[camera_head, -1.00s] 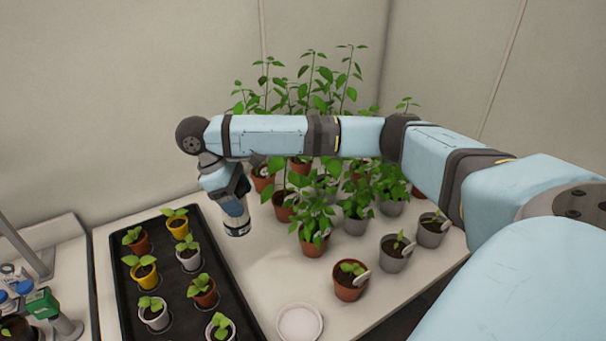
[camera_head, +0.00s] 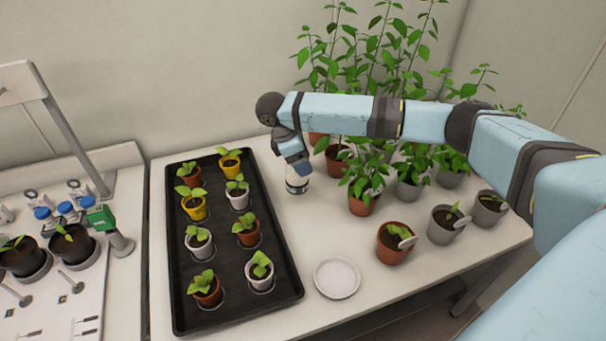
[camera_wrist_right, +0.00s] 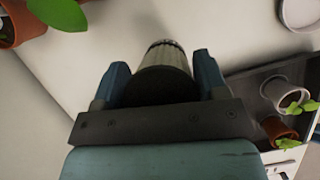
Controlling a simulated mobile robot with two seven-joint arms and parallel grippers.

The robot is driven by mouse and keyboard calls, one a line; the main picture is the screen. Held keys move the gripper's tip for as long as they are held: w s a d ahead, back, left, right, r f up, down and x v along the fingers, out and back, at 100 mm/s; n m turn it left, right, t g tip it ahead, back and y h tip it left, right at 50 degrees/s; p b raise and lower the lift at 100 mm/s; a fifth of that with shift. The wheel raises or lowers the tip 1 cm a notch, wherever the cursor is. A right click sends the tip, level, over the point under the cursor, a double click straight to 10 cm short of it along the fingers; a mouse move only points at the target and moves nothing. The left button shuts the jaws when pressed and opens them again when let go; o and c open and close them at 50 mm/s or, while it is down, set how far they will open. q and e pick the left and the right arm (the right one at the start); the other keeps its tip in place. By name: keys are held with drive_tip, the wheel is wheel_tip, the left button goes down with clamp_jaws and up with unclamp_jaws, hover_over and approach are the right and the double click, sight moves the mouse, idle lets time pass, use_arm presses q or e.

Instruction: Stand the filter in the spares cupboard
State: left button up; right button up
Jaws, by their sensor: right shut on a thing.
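My right gripper (camera_head: 292,165) reaches over the table from the right, pointing down beside the black tray's right edge. It is shut on the filter (camera_head: 297,184), a pale cylinder with a dark band, held between the blue fingers. In the right wrist view the filter (camera_wrist_right: 166,60) shows between the two fingers, with a ribbed pale side and a dark near end. I cannot tell whether its lower end touches the table. No cupboard can be made out in either view. My left gripper is not in view.
The black tray (camera_head: 291,297) holds several potted seedlings. A white saucer (camera_head: 337,278) lies on the white table (camera_head: 300,239). Potted plants crowd the right, with tall ones behind my arm. A left bench holds blue-capped bottles (camera_head: 42,213), a green-headed device (camera_head: 101,217) and dark pots.

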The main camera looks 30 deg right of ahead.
drive_tip(key=shift+f, duration=2.9)
drive_tip(key=o, duration=1)
drive_tip(key=shift+f, duration=0.15)
